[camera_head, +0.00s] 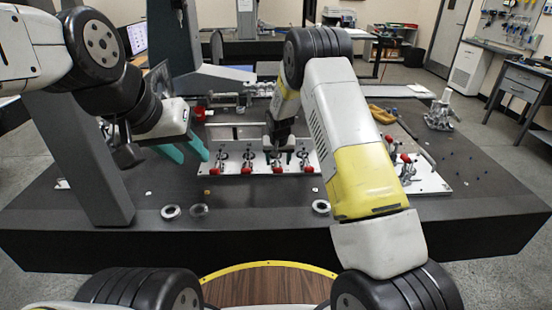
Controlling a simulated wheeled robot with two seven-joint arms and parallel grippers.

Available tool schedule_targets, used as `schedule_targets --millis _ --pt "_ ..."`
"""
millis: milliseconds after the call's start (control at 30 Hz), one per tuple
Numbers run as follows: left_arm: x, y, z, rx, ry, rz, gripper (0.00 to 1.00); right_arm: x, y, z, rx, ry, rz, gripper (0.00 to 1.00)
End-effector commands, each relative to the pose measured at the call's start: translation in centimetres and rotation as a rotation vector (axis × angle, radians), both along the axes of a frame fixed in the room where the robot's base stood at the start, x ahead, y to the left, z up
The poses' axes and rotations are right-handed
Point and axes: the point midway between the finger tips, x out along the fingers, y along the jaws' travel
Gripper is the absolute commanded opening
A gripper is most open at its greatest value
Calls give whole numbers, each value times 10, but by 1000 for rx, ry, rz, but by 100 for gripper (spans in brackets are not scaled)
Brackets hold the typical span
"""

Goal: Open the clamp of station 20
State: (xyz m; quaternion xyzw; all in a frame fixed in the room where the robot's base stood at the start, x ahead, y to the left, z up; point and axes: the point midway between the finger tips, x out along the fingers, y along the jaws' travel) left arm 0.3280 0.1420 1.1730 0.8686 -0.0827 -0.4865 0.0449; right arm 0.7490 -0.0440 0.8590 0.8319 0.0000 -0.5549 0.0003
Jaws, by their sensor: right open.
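A pale fixture plate (232,172) on the dark table carries a row of several toggle clamps with red tips, one at its left end (217,170) and one at its right end (308,169). A second plate (430,184) at the right holds more red-tipped clamps (406,158). No station number is readable, so I cannot tell which clamp is station 20. My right gripper (280,157) is open, low over the right half of the row; contact with a clamp cannot be told. My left gripper (184,153), with teal fingers, is open and empty, left of the plate.
A dark grey gantry column (80,160) stands at the left of the table (270,240). Metal rings (321,206) lie near its front edge. A metal fixture (440,112) stands at the right back. My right arm hides part of the table between the two plates.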

Motion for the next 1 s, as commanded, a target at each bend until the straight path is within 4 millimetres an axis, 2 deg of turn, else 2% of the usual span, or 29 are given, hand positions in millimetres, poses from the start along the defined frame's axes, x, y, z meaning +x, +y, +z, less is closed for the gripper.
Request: schedule_targets --millis 100,300,433,700,1000 --pt "0 0 0 0 0 0 36 7 -1 -21 0 3 -1 60" --pt "0 0 0 0 0 0 36 18 0 -45 0 2 -1 60" --pt "0 0 0 0 0 0 36 20 -1 -52 0 2 -1 60" --pt "0 0 0 0 0 0 36 21 0 -53 0 1 -1 60" --pt "0 0 0 0 0 0 36 21 0 -53 0 2 0 1"
